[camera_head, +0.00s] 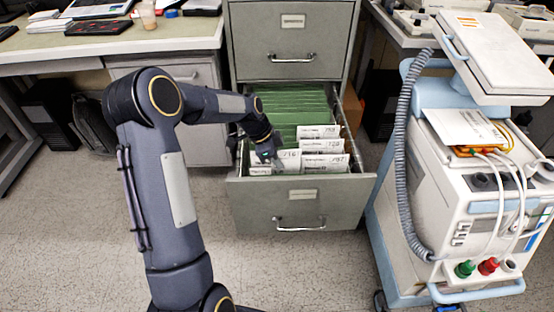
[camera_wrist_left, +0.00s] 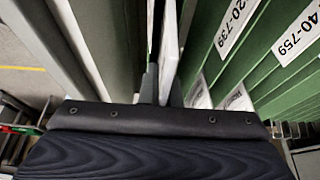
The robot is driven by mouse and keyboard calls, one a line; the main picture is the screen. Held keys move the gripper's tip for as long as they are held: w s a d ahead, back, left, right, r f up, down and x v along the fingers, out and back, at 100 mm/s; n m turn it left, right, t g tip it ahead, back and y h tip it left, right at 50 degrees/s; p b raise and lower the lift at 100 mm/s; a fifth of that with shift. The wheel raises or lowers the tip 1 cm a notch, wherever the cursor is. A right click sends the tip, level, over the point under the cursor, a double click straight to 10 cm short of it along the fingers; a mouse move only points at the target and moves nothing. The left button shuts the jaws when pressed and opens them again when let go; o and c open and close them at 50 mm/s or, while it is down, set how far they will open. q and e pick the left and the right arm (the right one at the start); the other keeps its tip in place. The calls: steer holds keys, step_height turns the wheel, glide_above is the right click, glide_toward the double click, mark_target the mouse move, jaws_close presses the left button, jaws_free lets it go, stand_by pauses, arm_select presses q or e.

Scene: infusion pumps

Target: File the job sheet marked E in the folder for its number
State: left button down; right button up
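The open drawer (camera_head: 301,194) of a grey filing cabinet holds green hanging folders (camera_head: 290,105) with white number tabs (camera_head: 318,131). My left gripper (camera_head: 267,158) reaches down into the drawer at its front left. In the left wrist view, my left gripper's fingers (camera_wrist_left: 163,90) are close together around the lower edge of a thin white sheet (camera_wrist_left: 168,45). The sheet stands upright beside the green folders, left of tabs reading 20-739 (camera_wrist_left: 236,25) and 40-759 (camera_wrist_left: 298,35). Its marking cannot be read. My right gripper is out of view.
A closed drawer (camera_head: 291,35) is above the open one. A white and blue medical cart (camera_head: 480,215) with hoses stands close on the right. A desk (camera_head: 110,50) with binders is at the left. Floor in front of the drawer is clear.

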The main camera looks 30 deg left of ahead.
arm_select(q)
steer(key=shift+f, duration=0.1)
steer(key=c, duration=1.6)
jaws_free()
steer(key=p+v, duration=0.1)
steer(key=v, duration=0.6)
steer(key=shift+s+a+r, duration=0.1)
steer(key=shift+a+r, duration=0.05)
steer(key=shift+r, duration=0.2)
